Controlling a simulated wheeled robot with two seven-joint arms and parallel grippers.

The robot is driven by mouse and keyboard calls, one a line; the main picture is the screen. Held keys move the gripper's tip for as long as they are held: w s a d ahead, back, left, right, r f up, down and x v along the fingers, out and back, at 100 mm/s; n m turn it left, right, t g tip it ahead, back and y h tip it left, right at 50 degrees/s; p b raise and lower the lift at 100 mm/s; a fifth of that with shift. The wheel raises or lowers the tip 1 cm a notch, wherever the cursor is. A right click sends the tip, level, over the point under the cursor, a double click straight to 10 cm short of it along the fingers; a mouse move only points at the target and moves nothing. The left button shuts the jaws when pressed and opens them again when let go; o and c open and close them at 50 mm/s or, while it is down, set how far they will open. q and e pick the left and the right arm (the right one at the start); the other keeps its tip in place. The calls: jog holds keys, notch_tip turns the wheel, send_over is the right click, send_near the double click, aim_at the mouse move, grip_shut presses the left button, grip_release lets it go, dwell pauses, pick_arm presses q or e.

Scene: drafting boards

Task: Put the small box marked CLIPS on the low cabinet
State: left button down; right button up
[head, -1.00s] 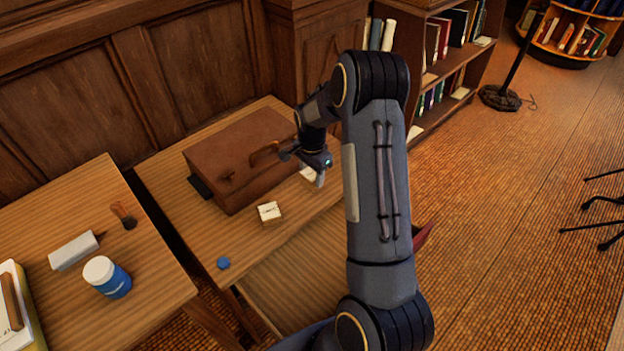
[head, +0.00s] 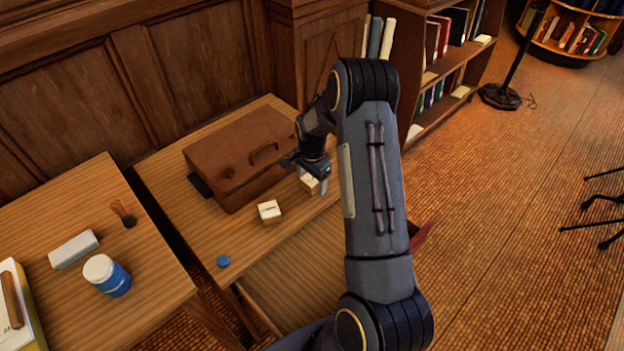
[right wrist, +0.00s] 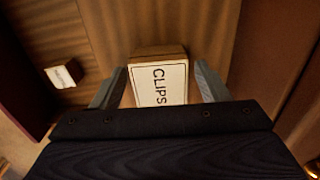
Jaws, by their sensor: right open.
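The small box marked CLIPS (right wrist: 160,84) has a white labelled top and wooden-coloured sides. In the right wrist view it lies between the two fingers of my right gripper (right wrist: 158,88), with a gap visible at least on the right side. In the head view the box (head: 309,182) is partly hidden under my right gripper (head: 311,181), at the right of the desk (head: 240,250). The right gripper is open, with its fingers down around the box. I cannot pick out the low cabinet for sure. My left gripper is out of view.
A second small white-topped box (head: 269,210) stands left of the gripper, its label unreadable. A brown case (head: 228,150) with a handle lies just behind. A blue cap (head: 223,261) is near the front edge. The left table holds a blue jar (head: 108,275). A bookcase (head: 445,75) stands behind right.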

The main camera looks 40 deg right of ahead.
aim_at(312, 178)
jog(key=s+a+r+n+t+y, duration=0.1)
jog(key=s+a+r, duration=0.1)
jog(key=r, duration=0.7)
jog(key=s+a+r+n, duration=0.2)
jog(key=r, duration=0.8)
jog(key=s+a+r+n+t+y, duration=0.1)
jog(key=s+a+r+n+t, duration=0.1)
jog(key=s+a+n, duration=0.4)
jog(key=s+a+r+n+t+y, duration=0.1)
jog(key=s+a+r+n+t, duration=0.1)
jog(key=s+a+n, duration=0.4)
jog(key=s+a+r, duration=0.1)
jog(key=s+a, duration=0.3)
jog(key=s, duration=0.5)
jog(key=shift+s+a+r+t+y, duration=0.25)
jog(key=shift+a+r+t+y, duration=0.05)
jog(key=shift+y, duration=0.1)
jog(key=shift+c, duration=0.2)
